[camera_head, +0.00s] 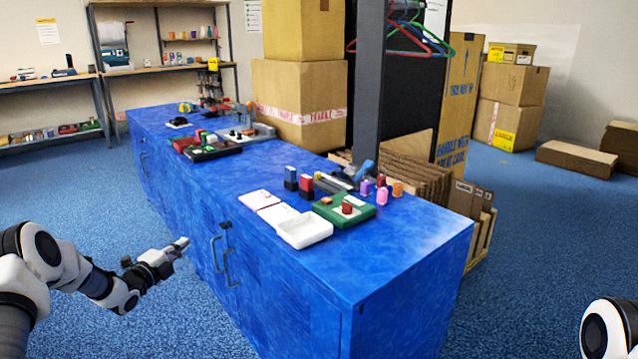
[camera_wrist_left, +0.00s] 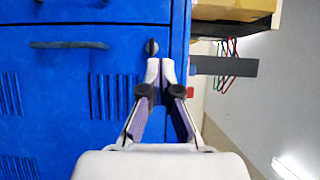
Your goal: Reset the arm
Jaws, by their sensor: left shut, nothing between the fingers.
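My left gripper (camera_head: 180,245) is in the head view at the lower left, in front of the blue cabinet (camera_head: 385,285) and below its top. It also shows in the left wrist view (camera_wrist_left: 161,66), where its fingertips meet with nothing between them. Behind the fingertips in that view are the blue cabinet doors (camera_wrist_left: 60,65) with a dark handle and a small dark knob. My right gripper is not in view; only a white and black part of my right arm shows at the lower right edge of the head view.
On the cabinet top are a white tray (camera_head: 305,230), a green board (camera_head: 330,212), small coloured blocks and a dark tray (camera_head: 208,152). A grey post (camera_head: 368,80) rises behind them. Cardboard boxes (camera_head: 298,95) stand beyond. Blue floor is open at left.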

